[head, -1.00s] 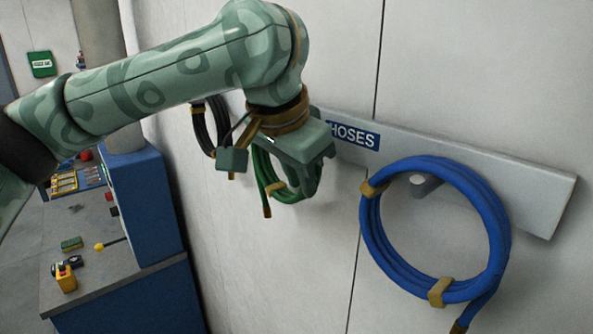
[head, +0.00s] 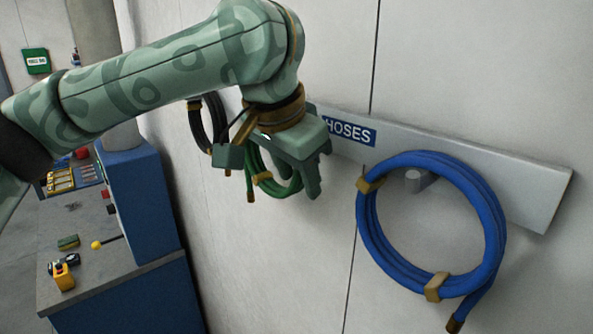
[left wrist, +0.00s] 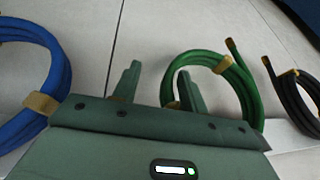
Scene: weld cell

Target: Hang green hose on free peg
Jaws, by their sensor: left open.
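The green hose (head: 262,178) is a coil with brass-coloured straps and ends. It hangs by the wall below the hose rail (head: 520,190), partly hidden behind my left gripper in the head view. My left gripper (head: 310,192) is open and empty, in front of and right of the coil. In the left wrist view the gripper (left wrist: 157,82) has its fingers apart, and one overlaps the near edge of the green hose (left wrist: 245,90). The peg under the green hose is hidden. My right gripper is not in view.
A blue hose (head: 367,225) hangs at the right near a grey peg (head: 416,181). A black hose (head: 195,128) hangs left of the green one. A HOSES sign (head: 350,132) marks the rail. A workbench (head: 120,270) stands at the lower left. Bare wall lies below the gripper.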

